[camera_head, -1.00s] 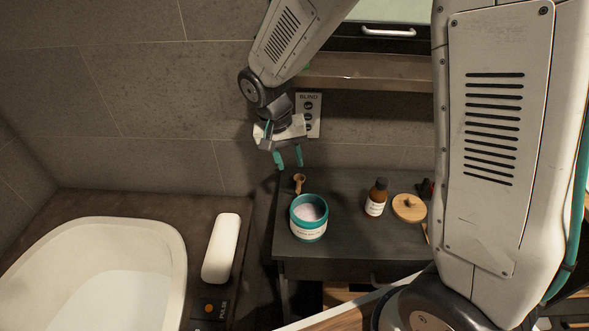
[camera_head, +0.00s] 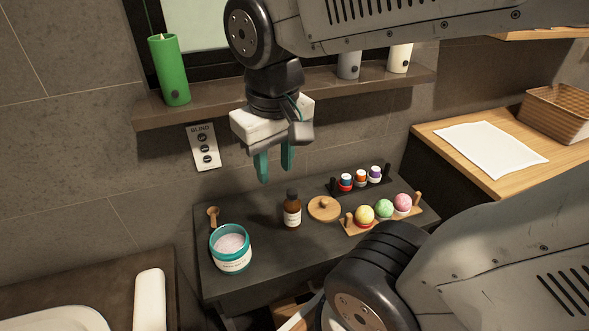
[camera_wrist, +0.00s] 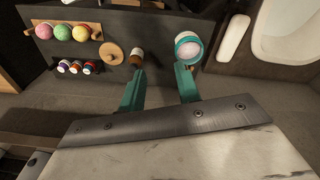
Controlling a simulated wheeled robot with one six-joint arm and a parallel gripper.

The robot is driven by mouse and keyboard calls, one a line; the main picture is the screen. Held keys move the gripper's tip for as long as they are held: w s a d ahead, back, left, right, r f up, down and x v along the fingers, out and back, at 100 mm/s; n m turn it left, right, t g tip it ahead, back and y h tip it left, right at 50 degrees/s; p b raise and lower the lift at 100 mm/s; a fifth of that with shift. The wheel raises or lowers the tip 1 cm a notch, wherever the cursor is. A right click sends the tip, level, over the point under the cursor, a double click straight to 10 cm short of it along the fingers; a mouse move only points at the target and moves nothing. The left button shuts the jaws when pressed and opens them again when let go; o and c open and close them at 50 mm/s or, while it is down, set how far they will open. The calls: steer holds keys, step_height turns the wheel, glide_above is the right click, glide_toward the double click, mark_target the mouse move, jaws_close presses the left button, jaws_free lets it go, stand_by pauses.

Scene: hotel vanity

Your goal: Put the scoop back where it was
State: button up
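The small wooden scoop (camera_head: 212,217) stands on the dark vanity top just behind the teal jar, close to the wall. The open jar (camera_head: 231,250) is full of pale powder or salts; it also shows in the wrist view (camera_wrist: 188,48). A round wooden lid with a knob (camera_head: 324,208) lies right of the brown bottle (camera_head: 292,210). My gripper (camera_head: 276,168) is open and empty, its teal fingers apart, above the back of the vanity near the bottle.
A wooden rack of coloured balls (camera_head: 382,210) and a dark rack of small bottles (camera_head: 361,180) stand at the right. A shelf (camera_head: 215,100) with candles (camera_head: 170,70) runs above. The basin (camera_head: 55,318) and a white roll-shaped object (camera_head: 149,300) are at the left.

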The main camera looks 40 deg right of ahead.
steer(key=shift+n, duration=0.4)
steer(key=s, duration=0.4)
steer(key=shift+s+d+r, duration=0.15)
steer(key=shift+s+r, duration=0.05)
